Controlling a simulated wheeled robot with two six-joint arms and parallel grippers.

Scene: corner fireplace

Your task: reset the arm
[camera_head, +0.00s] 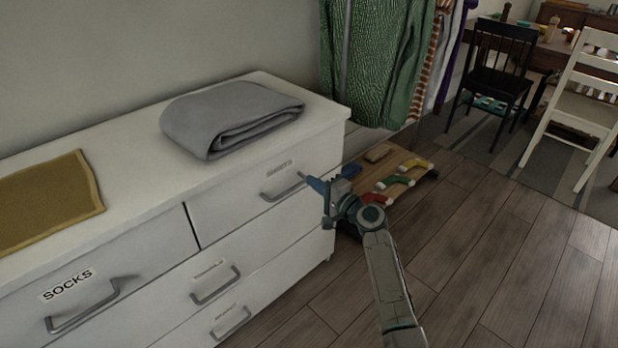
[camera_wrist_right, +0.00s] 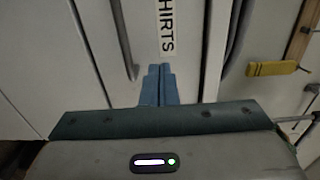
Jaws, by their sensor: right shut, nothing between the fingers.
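My right gripper (camera_head: 316,185) is raised in front of the white dresser (camera_head: 330,118), by the right end of the upper right drawer handle (camera_head: 284,188). Its blue fingers are together and empty; they also show in the right wrist view (camera_wrist_right: 159,86). In that view a drawer front with a label reading SHIRTS (camera_wrist_right: 167,28) is ahead of the fingers, and a grey handle (camera_wrist_right: 122,40) is to their left. I cannot tell whether the fingertips touch the drawer front. The drawers look closed. My left gripper is not in view.
A folded grey blanket (camera_head: 225,118) and a mustard cloth (camera_head: 50,200) lie on the dresser top. A low wooden board with colored stocking shapes (camera_head: 396,182) is on the floor behind my right arm. Chairs (camera_head: 497,65) stand at the back right. The wooden floor (camera_head: 500,270) at right is clear.

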